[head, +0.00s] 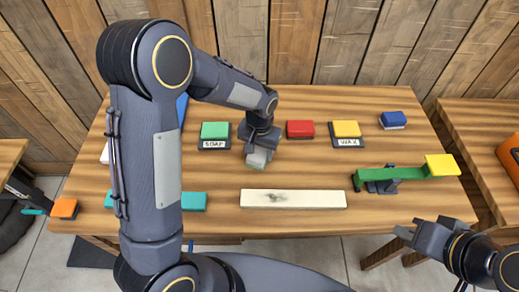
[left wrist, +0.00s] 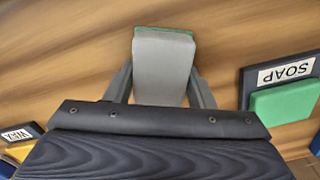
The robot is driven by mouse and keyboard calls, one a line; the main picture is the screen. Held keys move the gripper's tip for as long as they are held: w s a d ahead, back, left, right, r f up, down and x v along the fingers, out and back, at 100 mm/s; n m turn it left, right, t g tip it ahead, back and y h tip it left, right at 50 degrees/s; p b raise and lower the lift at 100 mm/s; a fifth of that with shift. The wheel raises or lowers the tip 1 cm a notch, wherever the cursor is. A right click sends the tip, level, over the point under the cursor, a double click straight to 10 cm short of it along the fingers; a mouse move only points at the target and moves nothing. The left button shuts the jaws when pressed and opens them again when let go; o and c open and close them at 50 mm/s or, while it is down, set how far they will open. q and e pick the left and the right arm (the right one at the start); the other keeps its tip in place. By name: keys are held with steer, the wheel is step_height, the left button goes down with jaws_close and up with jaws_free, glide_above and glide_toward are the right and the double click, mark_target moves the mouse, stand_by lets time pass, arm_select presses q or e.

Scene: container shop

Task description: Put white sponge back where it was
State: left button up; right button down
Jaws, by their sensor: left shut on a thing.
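The white sponge (head: 260,155), greyish in this light with a green layer on its far face, is between the fingers of my left gripper (head: 259,150). In the left wrist view the sponge (left wrist: 165,70) is clamped between both fingers of the left gripper (left wrist: 160,88), its green edge at the far end. In the head view it is over the wooden table, between the SOAP pad and the white board; I cannot tell whether it touches the table. My right gripper (head: 404,232) is at the lower right, away from the sponge, and its opening is unclear.
A green block (head: 215,130) is on the SOAP pad (head: 214,144), a yellow block (head: 346,128) on the WAX pad (head: 347,142). A red block (head: 300,129) and a blue block (head: 393,119) are also at the back. A stained white board (head: 293,199) and a green beam (head: 405,174) are in front.

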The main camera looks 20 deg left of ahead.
mark_target(259, 149)
arm_select(q)
steer(key=o, duration=0.9)
step_height(259, 149, up, 12)
steer(key=shift+r+p, duration=0.25)
steer(key=shift+p, duration=0.1)
steer(key=s+a+r+n+t+h, duration=0.1)
steer(key=s+a+r+h, duration=0.15)
steer(key=s, duration=0.35)
steer(key=s+a+r+t+h, duration=0.1)
steer(key=s+a+r, duration=0.2)
steer(key=s+a, duration=0.15)
steer(key=shift+s+a+f+n+t, duration=0.25)
steer(key=shift+s+t, duration=0.35)
steer(key=shift+s, duration=1.35)
steer(key=shift+s+d+n+t, duration=0.1)
steer(key=shift+s+n+t, duration=0.4)
steer(key=shift+s, duration=1.5)
steer(key=shift+s+a+f+n+t, duration=0.15)
steer(key=shift+s+t, duration=0.55)
steer(key=shift+s, duration=1.25)
